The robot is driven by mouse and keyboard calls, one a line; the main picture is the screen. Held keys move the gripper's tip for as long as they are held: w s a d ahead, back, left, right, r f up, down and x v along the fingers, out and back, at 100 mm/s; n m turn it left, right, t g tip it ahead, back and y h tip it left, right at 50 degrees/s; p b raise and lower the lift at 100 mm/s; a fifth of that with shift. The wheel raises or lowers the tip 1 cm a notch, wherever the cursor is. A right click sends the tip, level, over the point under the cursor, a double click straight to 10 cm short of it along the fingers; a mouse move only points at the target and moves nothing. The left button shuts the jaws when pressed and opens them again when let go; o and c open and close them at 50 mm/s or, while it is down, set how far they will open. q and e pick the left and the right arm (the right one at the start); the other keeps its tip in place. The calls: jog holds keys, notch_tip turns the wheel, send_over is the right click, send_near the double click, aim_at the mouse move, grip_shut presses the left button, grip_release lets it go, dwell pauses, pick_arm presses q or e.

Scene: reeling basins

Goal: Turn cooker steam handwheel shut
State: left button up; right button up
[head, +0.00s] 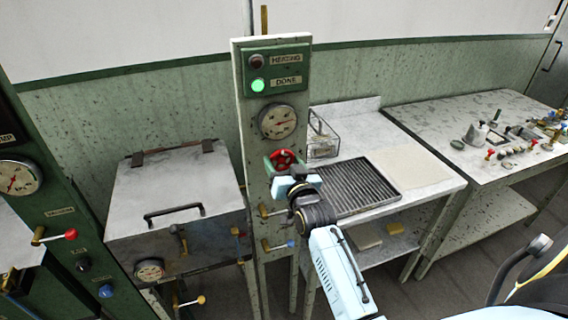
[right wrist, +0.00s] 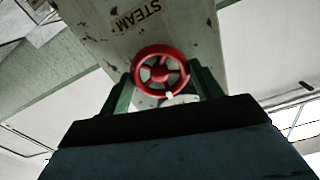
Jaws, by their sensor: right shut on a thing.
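The red steam handwheel (head: 283,158) sits on the pale, worn post below the round gauge. In the right wrist view the red handwheel (right wrist: 160,71) shows face-on, with the word STEAM on the post above it. My right gripper (head: 290,176) is at the wheel, coming from below and in front. Its two fingers (right wrist: 164,88) stand on either side of the rim and are shut on the wheel. The gripper hides the wheel's lower part in the head view. My left gripper is not in view.
A green panel (head: 275,71) on the post has a dark HEATING lamp and a lit green DONE lamp. A gauge (head: 277,122) is below it. The lidded metal cooker (head: 172,188) stands left. A table (head: 405,163) with a ribbed tray (head: 357,187) stands right.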

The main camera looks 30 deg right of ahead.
jog(key=o, duration=1)
jog(key=b+v, duration=0.1)
jog(key=v, duration=1.2)
jog(key=shift+s, duration=0.2)
jog(key=shift+f, duration=0.1)
